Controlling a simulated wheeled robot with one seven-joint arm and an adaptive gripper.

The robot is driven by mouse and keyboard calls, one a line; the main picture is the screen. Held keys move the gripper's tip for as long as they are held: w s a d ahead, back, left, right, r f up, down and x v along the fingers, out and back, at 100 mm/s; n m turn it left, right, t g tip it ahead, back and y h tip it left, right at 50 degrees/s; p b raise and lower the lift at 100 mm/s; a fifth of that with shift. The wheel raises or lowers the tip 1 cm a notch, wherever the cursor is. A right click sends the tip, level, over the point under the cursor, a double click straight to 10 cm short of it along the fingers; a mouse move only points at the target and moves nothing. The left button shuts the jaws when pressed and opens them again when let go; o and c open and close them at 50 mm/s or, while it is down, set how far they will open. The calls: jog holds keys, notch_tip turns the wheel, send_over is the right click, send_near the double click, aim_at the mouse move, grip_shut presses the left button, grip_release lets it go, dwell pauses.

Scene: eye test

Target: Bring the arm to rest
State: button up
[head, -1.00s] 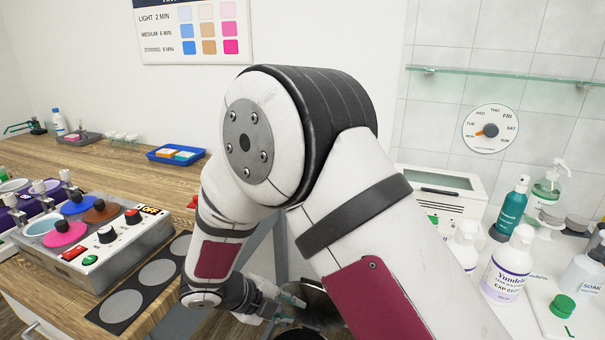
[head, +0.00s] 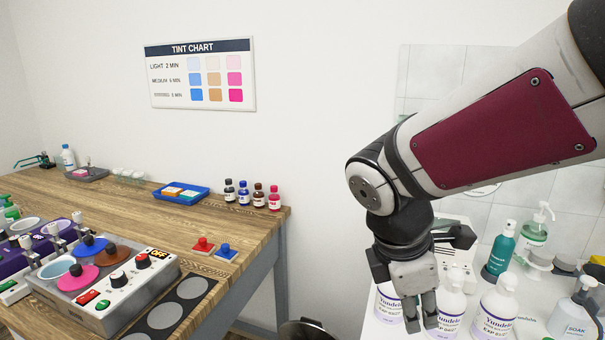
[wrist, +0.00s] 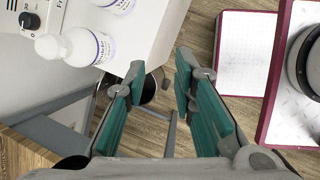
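My arm spans the right side of the head view, with white links and a dark red panel. My gripper (head: 421,322) hangs fingers down in front of the white bottles on the right-hand counter. In the wrist view my gripper (wrist: 160,76) shows two teal-padded fingers standing apart with nothing between them. Below the gap lie wooden floor and grey table legs.
White labelled bottles (head: 497,307) stand close beside my gripper on the white counter. The wooden bench (head: 120,206) holds the control box (head: 110,300), a blue tray (head: 181,193) and small dark bottles (head: 244,192). A maroon-edged white platform (wrist: 245,55) shows in the wrist view.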

jog(key=s+d+r+m+t+y+p, duration=0.1)
jog(key=s+r+m+y+p, duration=0.1)
jog(key=s+r+m, duration=0.2)
jog(key=s+d+r+m+t+y+p, duration=0.1)
jog(key=s+r+m, duration=0.3)
jog(key=s+m, duration=0.7)
jog(key=m, duration=0.3)
jog(key=shift+d+r+y+p, duration=0.15)
jog(key=shift+d+y+p, duration=0.2)
jog(key=shift+d+y, duration=0.05)
